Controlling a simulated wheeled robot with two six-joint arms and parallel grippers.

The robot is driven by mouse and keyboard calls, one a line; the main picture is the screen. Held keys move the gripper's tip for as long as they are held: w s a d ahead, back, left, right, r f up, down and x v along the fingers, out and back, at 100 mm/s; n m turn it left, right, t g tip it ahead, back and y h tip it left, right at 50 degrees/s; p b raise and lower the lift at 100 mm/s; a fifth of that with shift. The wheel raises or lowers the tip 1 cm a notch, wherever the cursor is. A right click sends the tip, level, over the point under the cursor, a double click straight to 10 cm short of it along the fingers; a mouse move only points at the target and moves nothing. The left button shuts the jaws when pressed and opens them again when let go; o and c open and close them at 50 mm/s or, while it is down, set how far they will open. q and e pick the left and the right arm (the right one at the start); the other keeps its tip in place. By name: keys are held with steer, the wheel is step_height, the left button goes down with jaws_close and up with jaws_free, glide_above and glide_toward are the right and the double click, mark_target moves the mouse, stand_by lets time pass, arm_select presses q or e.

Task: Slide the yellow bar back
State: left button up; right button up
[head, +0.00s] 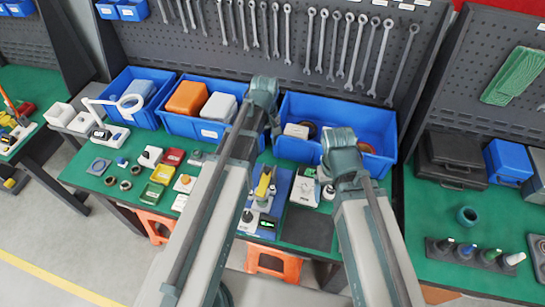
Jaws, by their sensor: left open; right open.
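A yellow bar-like part (263,184) shows on a small tester with a blue base (282,186), on the green bench in the middle. The tester has a small dark display (267,224) at its front. My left arm passes just left of the yellow part and hides some of the tester's left side. My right arm stands to the right of the tester. Both arms reach up from the bottom edge. I make out neither gripper's fingers, and nothing shows as held. Whether the yellow part touches anything of mine cannot be told.
Blue bins (286,108) stand along the back of the bench, below a pegboard with hanging wrenches. A white device (304,188) stands right of the tester. Small yellow and red trays (163,174) and rings lie at left. A dark mat (308,228) lies bare at the front.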

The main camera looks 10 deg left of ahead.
mark_target(267, 169)
arm_select(q)
steer(key=shift+d+f, duration=0.1)
step_height(267, 169, down, 14)
steer(key=b, duration=1.4)
steer(key=shift+r, duration=0.2)
jaws_close()
stand_by(0.6)
